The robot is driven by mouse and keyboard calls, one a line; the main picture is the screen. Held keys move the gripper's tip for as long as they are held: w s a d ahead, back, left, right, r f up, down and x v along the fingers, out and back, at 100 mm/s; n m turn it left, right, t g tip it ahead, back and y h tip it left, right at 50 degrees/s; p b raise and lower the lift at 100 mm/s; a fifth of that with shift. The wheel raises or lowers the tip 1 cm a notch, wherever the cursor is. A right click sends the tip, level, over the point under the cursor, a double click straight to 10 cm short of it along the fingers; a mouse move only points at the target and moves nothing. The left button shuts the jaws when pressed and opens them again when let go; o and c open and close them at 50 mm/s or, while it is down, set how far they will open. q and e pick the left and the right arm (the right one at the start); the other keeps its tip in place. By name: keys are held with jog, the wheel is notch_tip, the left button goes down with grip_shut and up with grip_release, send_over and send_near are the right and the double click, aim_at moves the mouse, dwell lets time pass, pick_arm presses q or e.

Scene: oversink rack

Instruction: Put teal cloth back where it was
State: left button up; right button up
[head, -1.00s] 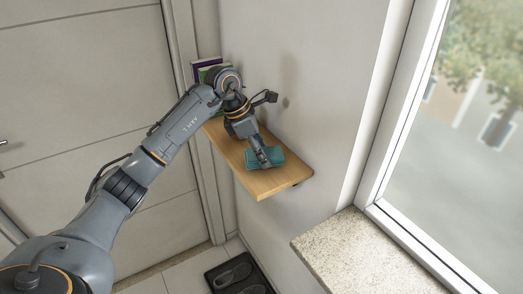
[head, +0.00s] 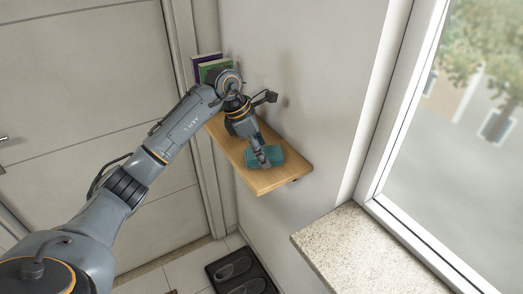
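The teal cloth (head: 273,155) lies folded on the near end of the wooden wall shelf (head: 262,182). My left gripper (head: 266,160) points down at the cloth, with its fingertips over or against it. The fingers are small in the picture and partly merge with the cloth, so I cannot tell whether they are open or shut on it. My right gripper is out of view.
Several books (head: 211,66) stand at the far end of the shelf, behind my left wrist. A speckled stone sill (head: 355,250) runs under the window at right. A dark tray with shoes (head: 240,272) is on the floor below.

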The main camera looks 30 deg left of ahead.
pick_arm(q)
jog(key=b+v, duration=0.2)
jog(key=v, duration=1)
jog(key=shift+f, duration=0.1)
